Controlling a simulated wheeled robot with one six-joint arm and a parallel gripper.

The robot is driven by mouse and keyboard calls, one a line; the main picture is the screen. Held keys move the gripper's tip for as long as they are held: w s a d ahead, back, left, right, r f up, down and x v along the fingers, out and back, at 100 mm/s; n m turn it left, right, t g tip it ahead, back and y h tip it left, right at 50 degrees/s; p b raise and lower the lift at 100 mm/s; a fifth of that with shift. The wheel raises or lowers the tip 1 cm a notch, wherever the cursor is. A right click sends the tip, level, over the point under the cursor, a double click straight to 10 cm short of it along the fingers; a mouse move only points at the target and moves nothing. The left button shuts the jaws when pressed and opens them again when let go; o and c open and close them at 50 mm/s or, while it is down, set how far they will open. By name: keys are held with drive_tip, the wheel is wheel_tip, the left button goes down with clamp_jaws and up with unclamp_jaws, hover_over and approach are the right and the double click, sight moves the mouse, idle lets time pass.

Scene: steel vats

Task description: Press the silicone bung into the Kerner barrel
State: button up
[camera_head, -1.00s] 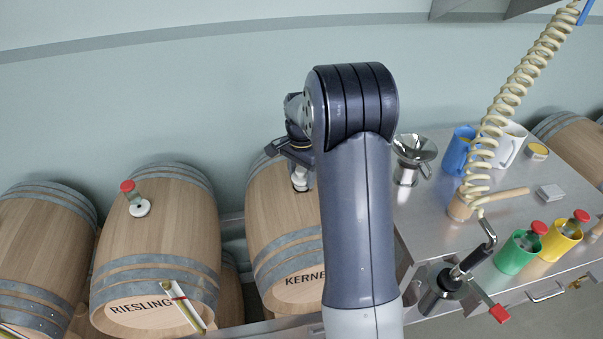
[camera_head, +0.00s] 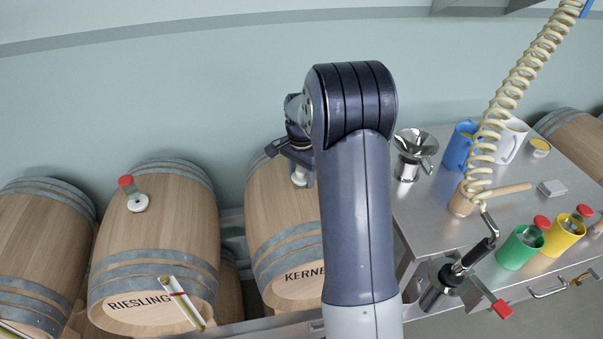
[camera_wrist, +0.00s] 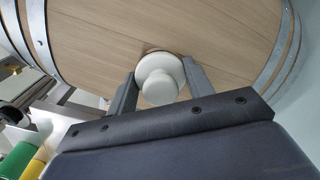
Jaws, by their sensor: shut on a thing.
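The Kerner barrel (camera_head: 285,240) lies on its side in the head view, its top partly hidden behind my arm. Its wooden staves (camera_wrist: 215,45) and metal hoops fill the upper part of the wrist view. My gripper (camera_head: 297,165) is over the top of this barrel. In the wrist view my gripper (camera_wrist: 160,88) is shut on the white silicone bung (camera_wrist: 159,82), one finger on each side of it. The bung is against or just over the staves, in front of a dark-edged spot; I cannot tell how deep it sits. The bung (camera_head: 299,180) also shows under my gripper in the head view.
The Riesling barrel (camera_head: 165,235), with a red-topped fitting (camera_head: 131,193), lies left of the Kerner barrel.

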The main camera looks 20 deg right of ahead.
drive_tip(key=shift+f, duration=0.2)
drive_tip(key=o, duration=1)
drive_tip(key=shift+s+f, duration=0.1)
drive_tip(key=shift+f, duration=0.1)
drive_tip(key=shift+o, duration=0.2)
drive_tip(key=r, duration=0.4)
drive_tip(key=r+b, duration=0.1)
drive_tip(key=r, duration=0.6)
drive_tip(key=shift+w+a+r, duration=0.15)
drive_tip(key=shift+w+r, duration=0.15)
drive_tip(key=shift+c, duration=0.4)
